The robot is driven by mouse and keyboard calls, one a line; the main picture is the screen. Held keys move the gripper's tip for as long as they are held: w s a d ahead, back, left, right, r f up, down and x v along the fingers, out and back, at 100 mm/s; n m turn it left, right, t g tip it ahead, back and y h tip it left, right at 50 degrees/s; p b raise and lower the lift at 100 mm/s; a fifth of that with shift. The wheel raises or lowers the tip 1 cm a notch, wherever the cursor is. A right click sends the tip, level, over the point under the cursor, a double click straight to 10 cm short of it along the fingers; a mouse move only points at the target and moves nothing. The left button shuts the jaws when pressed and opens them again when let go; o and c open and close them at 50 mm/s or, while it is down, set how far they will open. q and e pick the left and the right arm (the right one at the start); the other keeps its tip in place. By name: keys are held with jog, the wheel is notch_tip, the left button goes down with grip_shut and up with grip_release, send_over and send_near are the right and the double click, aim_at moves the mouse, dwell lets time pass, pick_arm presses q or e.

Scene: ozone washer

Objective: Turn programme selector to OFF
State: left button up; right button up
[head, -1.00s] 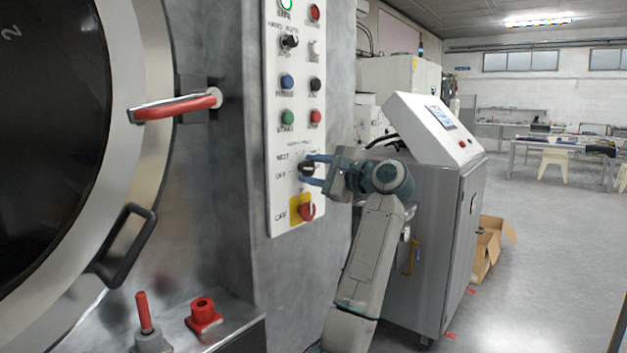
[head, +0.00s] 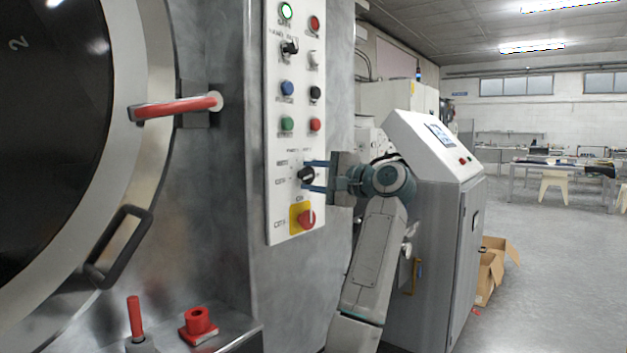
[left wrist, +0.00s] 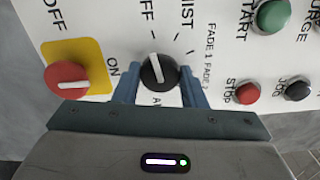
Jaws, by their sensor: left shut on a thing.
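The programme selector is a black round knob (head: 306,175) low on the white control panel (head: 284,240). In the left wrist view the knob (left wrist: 159,72) has a white pointer line aimed up and slightly left, roughly toward a partly cut-off label ending in "FF". A label ending in "IST" lies to its right. My left gripper (head: 312,176) has its blue fingers around the knob, one above and one below in the head view. In the left wrist view the gripper (left wrist: 160,90) is closed on it from both sides. My right gripper is not in view.
A red switch (head: 306,219) on a yellow plate sits just below the knob. Blue, green, red and black buttons are above. A red-handled door lever (head: 175,107) is at left. A grey cabinet (head: 430,240) stands behind my arm.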

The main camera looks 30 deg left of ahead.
pick_arm(q)
jog(key=shift+f, duration=0.1)
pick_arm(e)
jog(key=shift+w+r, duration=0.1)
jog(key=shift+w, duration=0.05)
pick_arm(q)
jog(key=o, duration=0.9)
jog(key=shift+o, duration=0.2)
jog(key=shift+d, duration=0.15)
jog(key=d, duration=1)
jog(key=shift+s+d, duration=0.3)
jog(key=shift+s, duration=0.15)
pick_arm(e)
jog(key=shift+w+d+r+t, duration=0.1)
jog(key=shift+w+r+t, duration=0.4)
